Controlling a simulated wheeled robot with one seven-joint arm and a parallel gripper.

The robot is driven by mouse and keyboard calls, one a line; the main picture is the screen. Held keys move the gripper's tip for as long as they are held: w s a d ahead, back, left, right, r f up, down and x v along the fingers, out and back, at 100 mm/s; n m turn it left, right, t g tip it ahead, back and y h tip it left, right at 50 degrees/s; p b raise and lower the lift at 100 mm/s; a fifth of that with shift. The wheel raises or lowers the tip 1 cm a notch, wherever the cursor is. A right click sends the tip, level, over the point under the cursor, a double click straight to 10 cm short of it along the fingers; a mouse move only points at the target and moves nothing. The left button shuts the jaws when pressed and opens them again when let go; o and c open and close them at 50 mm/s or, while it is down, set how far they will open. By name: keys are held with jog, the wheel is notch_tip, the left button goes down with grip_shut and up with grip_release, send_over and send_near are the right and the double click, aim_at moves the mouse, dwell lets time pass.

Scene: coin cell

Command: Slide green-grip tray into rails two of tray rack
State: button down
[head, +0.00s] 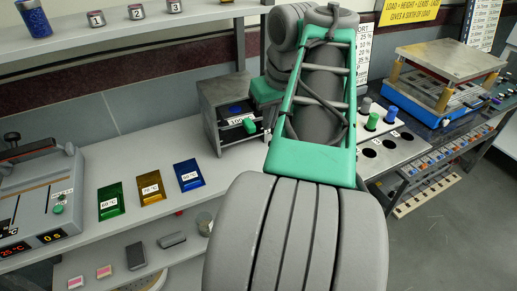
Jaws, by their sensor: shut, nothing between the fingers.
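The tray rack appears to be the grey box (212,101) with a dark open front, on the bench left of my arm. A green grip (250,126) sticks out at its front, low in the opening, beside a small white label. The tray behind this grip is mostly in shadow, so I cannot tell which rails it is on or how deep it sits. A blue round piece (236,107) shows higher in the opening. My arm covers the rack's right side. My gripper is hidden behind my arm.
Green (111,199), yellow (152,190) and blue (188,175) labelled plates lie on the bench to the left. A heater-like device (40,195) stands at far left.

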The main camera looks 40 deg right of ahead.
aim_at(253, 123)
jog(key=w+d+f+b, duration=0.2)
jog(key=w+f, duration=0.4)
jog(key=f, duration=0.3)
jog(key=shift+d+f+b, duration=0.15)
jog(key=shift+f+b, duration=0.05)
jog(key=shift+b, duration=0.55)
jog(key=shift+w, duration=0.1)
jog(key=shift+w+d+p, duration=0.25)
jog(key=shift+w+p, duration=0.2)
jog(key=shift+w, duration=0.55)
jog(key=shift+w+d+p, duration=0.25)
jog(key=shift+w+p, duration=0.15)
jog(key=shift+w, duration=0.6)
